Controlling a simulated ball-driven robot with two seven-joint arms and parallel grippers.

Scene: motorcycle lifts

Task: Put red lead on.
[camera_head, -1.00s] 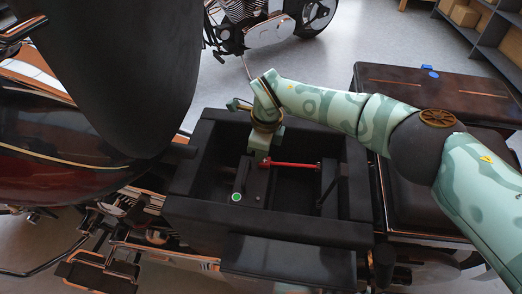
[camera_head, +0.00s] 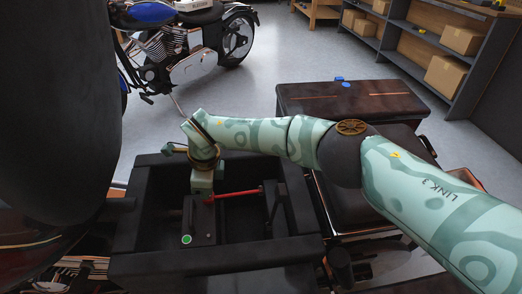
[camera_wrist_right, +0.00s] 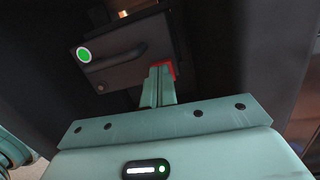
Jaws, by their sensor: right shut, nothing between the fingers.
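The red lead (camera_head: 238,193) lies inside a black open-topped box (camera_head: 140,215), running from beside my right gripper toward the box's right side. A dark block with a green round mark (camera_head: 187,239), looking like a battery, sits at the left inside the box. My right gripper (camera_head: 202,194) reaches down over the block at the lead's left end; its fingers are shut and empty. In the right wrist view the shut fingers (camera_wrist_right: 160,88) are at the block's edge, with a red piece (camera_wrist_right: 172,68) right behind their tips. Whether they touch it is unclear. My left gripper is out of view.
A dark lever-like part (camera_head: 273,205) stands at the box's right. A large dark shape (camera_head: 55,90) blocks the left side. A dark case (camera_head: 350,100) lies behind my right arm. Another motorcycle (camera_head: 180,50) and shelves (camera_head: 425,55) stand farther back over clear floor.

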